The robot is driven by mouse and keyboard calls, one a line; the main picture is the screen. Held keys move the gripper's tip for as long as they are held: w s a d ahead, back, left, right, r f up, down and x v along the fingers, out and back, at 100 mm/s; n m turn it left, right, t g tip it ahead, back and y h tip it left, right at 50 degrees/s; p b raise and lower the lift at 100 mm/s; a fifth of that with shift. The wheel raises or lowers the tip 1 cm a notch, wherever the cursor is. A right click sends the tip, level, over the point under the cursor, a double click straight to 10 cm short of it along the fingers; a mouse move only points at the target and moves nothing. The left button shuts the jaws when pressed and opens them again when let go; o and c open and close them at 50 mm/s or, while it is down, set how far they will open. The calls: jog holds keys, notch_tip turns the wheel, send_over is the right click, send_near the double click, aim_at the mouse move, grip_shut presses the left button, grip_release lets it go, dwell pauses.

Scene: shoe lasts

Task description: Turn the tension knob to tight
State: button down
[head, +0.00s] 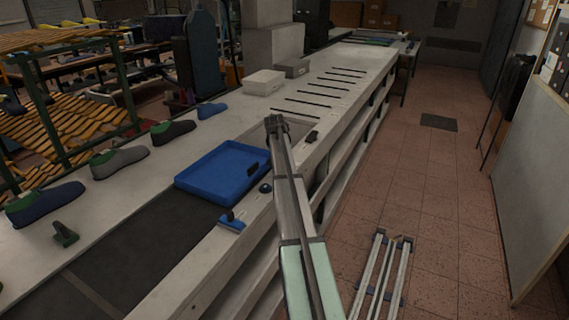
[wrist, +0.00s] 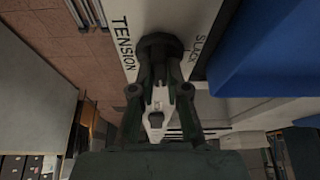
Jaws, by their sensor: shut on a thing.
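The dark tension knob (wrist: 160,42) stands on a pale strip in the wrist view. The word TENSION (wrist: 123,42) is printed on its left and SLACK (wrist: 196,42) on its right. My gripper (wrist: 159,62) is shut on the knob, with one dark finger on each side. The knob's top is partly covered by the fingers, and no pointer can be made out. In the head view my arm reaches over the bench edge, and I cannot clearly make out the gripper or its hold on the knob there.
A blue tray (head: 190,184) lies on the bench left of my arm and beside the knob in the wrist view (wrist: 270,50). A small dark round thing (head: 265,188) and a blue-based tool (head: 232,222) are near it. Several shoe lasts line the bench's left side.

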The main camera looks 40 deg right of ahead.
jog(key=shift+m, duration=0.4)
jog(key=c, duration=1.2)
grip_release()
jog(key=shift+o, duration=0.2)
jog(key=v, duration=1.2)
jog(key=shift+w, duration=0.15)
